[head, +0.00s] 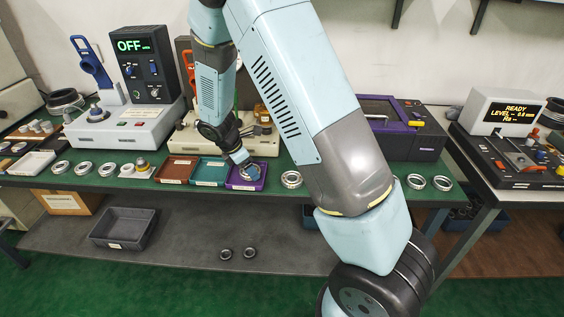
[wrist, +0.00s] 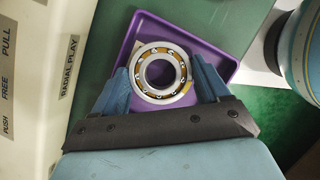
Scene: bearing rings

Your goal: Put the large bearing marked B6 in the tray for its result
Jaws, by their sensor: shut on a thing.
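In the wrist view a bearing (wrist: 160,52) with a bright steel ring, visible balls and a yellowish cage sits between the blue fingers of my gripper (wrist: 161,82). My gripper is shut on it. The purple tray (wrist: 226,40) lies below and around it in that view. In the head view my gripper (head: 245,168) is over the purple tray (head: 236,186) on the green bench. I cannot tell whether the bearing touches the tray floor. No B6 marking is readable on it.
A teal tray (head: 209,173) and a red-brown tray (head: 175,169) stand left of the purple one. A loose bearing (head: 291,179) lies to its right. A cream machine (head: 186,137) stands close behind the trays. Several other bearings lie along the bench edge.

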